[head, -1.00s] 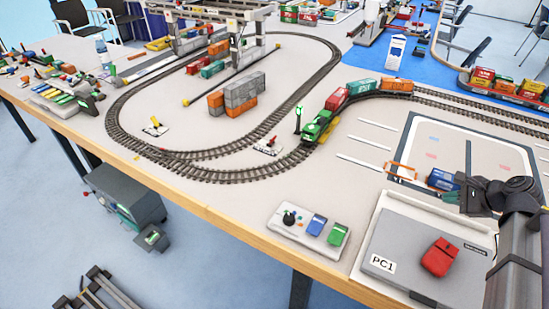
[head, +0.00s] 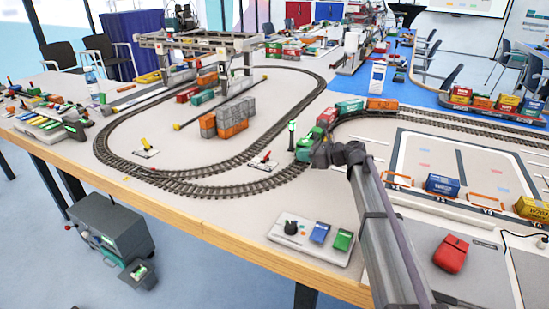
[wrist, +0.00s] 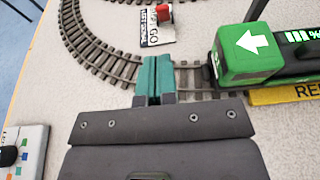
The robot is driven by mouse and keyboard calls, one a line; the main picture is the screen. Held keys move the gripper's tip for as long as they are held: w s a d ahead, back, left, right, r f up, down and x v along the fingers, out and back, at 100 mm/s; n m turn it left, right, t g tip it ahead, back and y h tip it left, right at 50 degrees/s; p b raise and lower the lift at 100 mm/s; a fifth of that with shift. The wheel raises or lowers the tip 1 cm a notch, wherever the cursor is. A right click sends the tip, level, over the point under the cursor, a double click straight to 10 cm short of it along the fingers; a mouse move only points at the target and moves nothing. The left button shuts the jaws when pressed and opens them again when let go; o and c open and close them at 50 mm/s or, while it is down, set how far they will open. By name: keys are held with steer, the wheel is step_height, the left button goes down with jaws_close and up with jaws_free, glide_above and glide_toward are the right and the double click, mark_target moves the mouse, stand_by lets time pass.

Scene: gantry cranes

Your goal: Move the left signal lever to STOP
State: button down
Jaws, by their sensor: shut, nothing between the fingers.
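Two signal levers stand on small white plates by the track. The left one has a yellow handle (head: 145,144) and is inside the lower left track curve. The other has a red handle (head: 266,157), right of it and nearer the green engine. In the wrist view, a red-handled lever (wrist: 163,13) stands on its plate at the top, with GO lettering partly readable. The yellow lever is not in the wrist view. My gripper (wrist: 153,66) is shut and empty above the track. In the head view, my gripper (head: 322,156) is right of both levers, near the engine.
The green engine (wrist: 250,52) is just right of my fingers in the wrist view. A green signal post (head: 292,134) stands beside the track. A control box (head: 310,236) sits near the table's front edge. Container stacks (head: 228,118) fill part of the loop.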

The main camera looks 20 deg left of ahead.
mark_target(267, 156)
steer(key=b+x, duration=0.3)
steer(key=x, duration=0.7)
